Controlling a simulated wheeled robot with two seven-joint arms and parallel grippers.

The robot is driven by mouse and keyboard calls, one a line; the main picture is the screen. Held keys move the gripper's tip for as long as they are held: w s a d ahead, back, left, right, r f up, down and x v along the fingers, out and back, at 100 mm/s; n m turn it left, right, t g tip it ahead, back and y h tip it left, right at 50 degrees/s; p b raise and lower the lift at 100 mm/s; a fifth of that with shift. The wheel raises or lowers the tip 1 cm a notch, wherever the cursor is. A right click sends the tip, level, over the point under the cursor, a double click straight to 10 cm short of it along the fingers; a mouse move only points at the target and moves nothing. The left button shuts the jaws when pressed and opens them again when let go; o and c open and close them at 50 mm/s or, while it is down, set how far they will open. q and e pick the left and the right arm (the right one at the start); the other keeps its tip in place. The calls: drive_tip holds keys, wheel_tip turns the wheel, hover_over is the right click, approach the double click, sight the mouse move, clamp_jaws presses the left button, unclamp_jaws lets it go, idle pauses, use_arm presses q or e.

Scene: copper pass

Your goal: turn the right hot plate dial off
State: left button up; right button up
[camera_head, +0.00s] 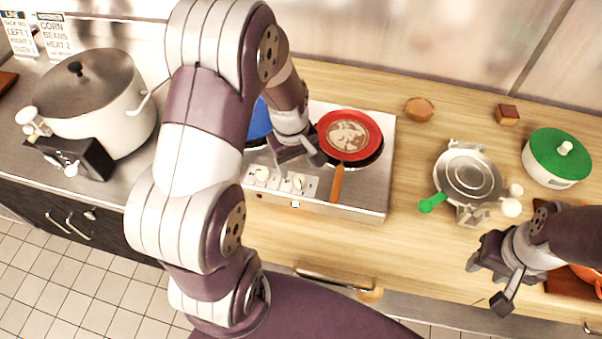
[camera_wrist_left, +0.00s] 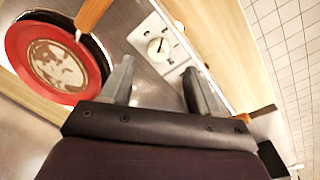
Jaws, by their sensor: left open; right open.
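The silver hot plate (camera_head: 374,192) stands on the wooden counter, with a white dial panel on its front left part. The right dial (camera_head: 298,182) is white and sits on the panel; the left dial (camera_head: 262,174) is beside it. My left gripper (camera_head: 298,160) is open and empty, just above and behind the panel. In the left wrist view, one dial (camera_wrist_left: 156,47) shows beyond and between the open fingertips of my left gripper (camera_wrist_left: 158,66), apart from them. My right gripper (camera_head: 488,284) is open and empty at the counter's front right.
A red pan (camera_head: 349,122) with an orange handle (camera_head: 337,184) sits right of the left gripper, its handle reaching past the panel. A blue pan (camera_head: 256,124) is partly hidden by my left arm. A waffle-iron-like appliance (camera_head: 467,174) stands right.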

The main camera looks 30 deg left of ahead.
sight(299, 179)
use_arm(q)
drive_tip(key=f, duration=0.5)
drive_tip(key=shift+w+d+f, duration=0.2)
drive_tip(key=shift+w+f, duration=0.05)
drive_tip(key=shift+w, duration=0.1)
drive_tip(key=shift+s+f, duration=0.1)
drive_tip(key=shift+f, duration=0.45)
drive_tip(key=c, duration=1)
drive_tip(key=shift+c, duration=0.2)
